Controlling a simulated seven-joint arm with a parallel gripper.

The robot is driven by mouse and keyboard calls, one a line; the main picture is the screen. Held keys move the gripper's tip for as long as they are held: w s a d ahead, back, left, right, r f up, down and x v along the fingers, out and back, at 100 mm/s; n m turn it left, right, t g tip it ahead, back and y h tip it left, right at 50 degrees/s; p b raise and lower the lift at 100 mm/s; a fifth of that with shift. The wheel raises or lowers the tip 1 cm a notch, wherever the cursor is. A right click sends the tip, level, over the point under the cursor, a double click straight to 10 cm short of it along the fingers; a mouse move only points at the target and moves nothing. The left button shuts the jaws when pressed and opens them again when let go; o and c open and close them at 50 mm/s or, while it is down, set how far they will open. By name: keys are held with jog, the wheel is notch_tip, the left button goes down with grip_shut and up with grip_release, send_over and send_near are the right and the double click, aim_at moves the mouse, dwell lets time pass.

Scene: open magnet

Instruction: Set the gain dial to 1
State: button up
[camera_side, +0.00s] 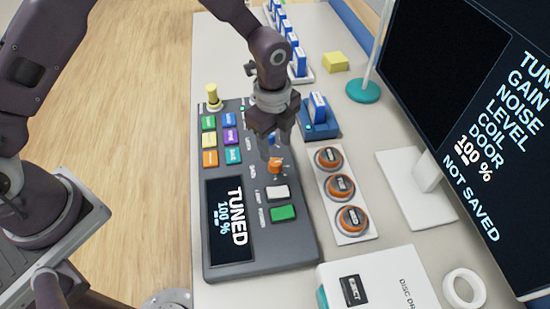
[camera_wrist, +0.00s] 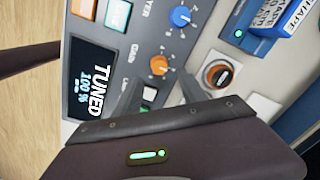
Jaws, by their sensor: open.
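The gain dial is an orange knob (camera_side: 275,165) on the dark grey console (camera_side: 265,248). In the wrist view the orange knob (camera_wrist: 159,65) has a "GAIN" label beside it. Its setting is too small to read. My gripper (camera_side: 275,149) hangs pointing down over the console, close above the orange knob, and partly covers that area in the side view. In the wrist view my gripper's fingers (camera_wrist: 161,82) are apart with nothing between them, and the orange knob shows just beyond the tips. I cannot tell whether a finger touches it.
A blue knob (camera_wrist: 180,16) sits beside the orange one. White (camera_side: 278,192) and green (camera_side: 283,213) buttons lie nearby. The console display (camera_side: 229,220) reads TUNED 100 %. A strip of several round orange buttons (camera_side: 341,186), a blue block (camera_side: 319,117) and a monitor (camera_side: 470,100) stand to the right.

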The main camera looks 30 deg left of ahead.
aim_at(275, 163)
notch_tip(275, 163, down, 6)
jog(key=shift+w+f, duration=0.1)
jog(key=shift+f, duration=0.05)
grip_shut()
